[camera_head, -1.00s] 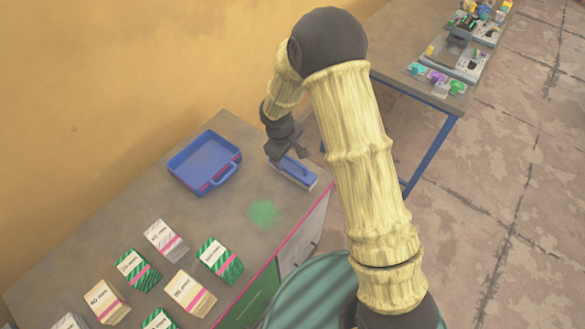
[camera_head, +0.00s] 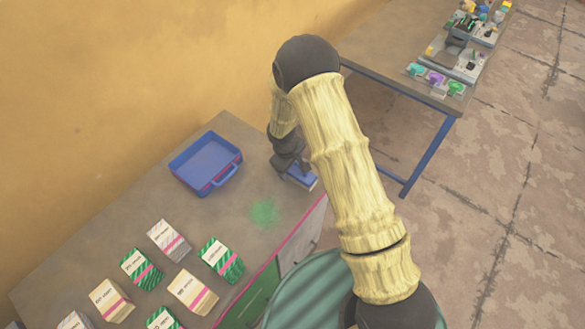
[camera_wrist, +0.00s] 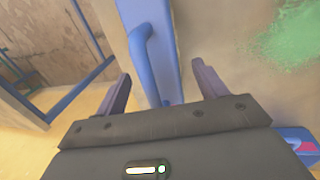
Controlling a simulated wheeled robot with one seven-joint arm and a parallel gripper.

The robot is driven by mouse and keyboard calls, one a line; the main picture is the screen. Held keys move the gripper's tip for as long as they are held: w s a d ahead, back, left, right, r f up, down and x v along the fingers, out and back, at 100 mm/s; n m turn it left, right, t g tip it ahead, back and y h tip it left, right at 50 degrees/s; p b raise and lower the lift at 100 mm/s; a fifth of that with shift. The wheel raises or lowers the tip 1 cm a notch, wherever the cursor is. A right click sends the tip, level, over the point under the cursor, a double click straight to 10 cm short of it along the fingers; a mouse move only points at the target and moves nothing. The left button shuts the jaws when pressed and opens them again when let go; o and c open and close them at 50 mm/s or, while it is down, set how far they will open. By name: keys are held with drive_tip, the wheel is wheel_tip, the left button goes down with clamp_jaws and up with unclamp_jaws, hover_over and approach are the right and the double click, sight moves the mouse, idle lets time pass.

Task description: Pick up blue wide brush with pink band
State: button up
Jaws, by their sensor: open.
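The blue wide brush (camera_head: 302,180) lies on the table near its right edge, in the head view. My arm and gripper (camera_head: 291,167) hide part of it; I cannot make out a pink band. In the wrist view the blue brush (camera_wrist: 158,22) runs up and down between the two fingers, with its raised bar handle (camera_wrist: 141,52) on top. My gripper (camera_wrist: 161,72) is open, one finger on each side of the brush. I cannot tell whether either finger touches it.
A blue tray (camera_head: 230,178) with pink trim stands left of the brush. A green powder patch (camera_head: 264,212) lies in front. Several striped and plain boxes (camera_head: 193,292) fill the table's near part. A second table (camera_head: 408,82) with tools stands behind, at right.

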drive_tip(key=shift+f, duration=0.3)
drive_tip(key=c, duration=1.1)
drive_tip(key=shift+w+r, duration=0.1)
wheel_tip(320, 180, up, 10)
drive_tip(key=shift+f+b, duration=0.1)
drive_tip(key=shift+b, duration=0.7)
